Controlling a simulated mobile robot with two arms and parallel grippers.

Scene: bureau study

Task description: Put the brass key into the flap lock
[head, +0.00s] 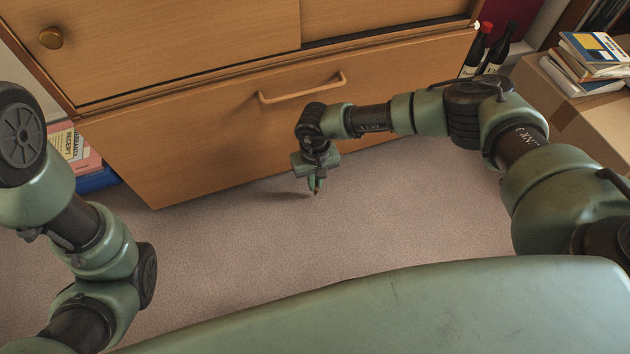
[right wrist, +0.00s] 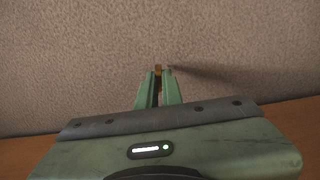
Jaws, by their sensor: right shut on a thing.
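My right gripper (head: 315,185) points down over the carpet, in front of the wooden cabinet's lower drawer. In the right wrist view my right gripper (right wrist: 159,76) is shut on a small brass-coloured piece, the brass key (right wrist: 158,69), whose end shows between the fingertips. The key is mostly hidden by the fingers; a tiny brass-coloured tip (head: 317,193) also shows in the head view. The flap lock cannot be made out in either view. My left arm shows at the left of the head view, but its gripper is out of sight.
A cardboard box (head: 580,95) with books (head: 592,55) is at far right. The carpet (head: 400,215) is clear.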

